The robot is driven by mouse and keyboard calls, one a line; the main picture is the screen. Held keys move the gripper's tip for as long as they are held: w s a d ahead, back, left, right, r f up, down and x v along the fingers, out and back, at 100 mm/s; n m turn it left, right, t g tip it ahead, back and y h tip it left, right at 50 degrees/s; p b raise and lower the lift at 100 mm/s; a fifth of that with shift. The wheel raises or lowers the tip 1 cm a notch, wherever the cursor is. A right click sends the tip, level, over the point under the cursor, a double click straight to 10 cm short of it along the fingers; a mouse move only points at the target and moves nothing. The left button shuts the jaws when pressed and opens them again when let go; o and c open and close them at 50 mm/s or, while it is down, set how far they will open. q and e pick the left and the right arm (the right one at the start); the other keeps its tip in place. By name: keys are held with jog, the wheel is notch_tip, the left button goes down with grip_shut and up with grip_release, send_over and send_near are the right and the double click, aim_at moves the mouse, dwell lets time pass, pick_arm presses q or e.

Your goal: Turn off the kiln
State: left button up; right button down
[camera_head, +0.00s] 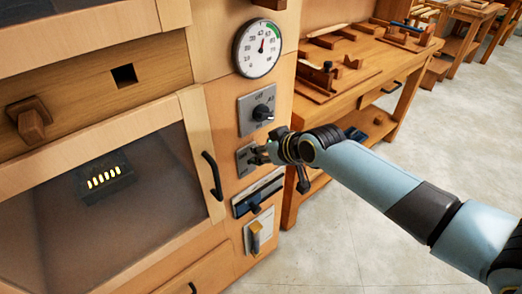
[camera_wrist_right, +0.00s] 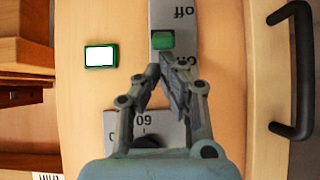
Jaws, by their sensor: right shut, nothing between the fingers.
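The kiln (camera_head: 185,120) is a wooden cabinet with a dark glass window on the left of the head view; a lit block of yellow bars shows behind the glass. A grey switch plate (camera_head: 243,158) sits on its right panel, partly hidden by my right gripper (camera_head: 262,153). In the right wrist view the plate (camera_wrist_right: 186,20) reads "off" and "on", upside down, with a green switch (camera_wrist_right: 162,40) on it. My right gripper (camera_wrist_right: 165,68) is shut and empty, its tips at the switch's edge; I cannot tell if they touch. My left gripper is not in view.
Above the switch are a dial knob (camera_head: 262,112) and a round gauge (camera_head: 258,47). Below are a slider (camera_head: 257,196) and a lever (camera_head: 256,236). A black door handle (camera_head: 212,175) is at left. A lit green-framed indicator (camera_wrist_right: 101,56) sits beside the switch. A workbench (camera_head: 345,75) stands behind.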

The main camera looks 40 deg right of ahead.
jog(key=shift+s+f+t+b, duration=0.2)
jog(key=shift+t+b, duration=0.1)
jog(key=shift+b, duration=0.1)
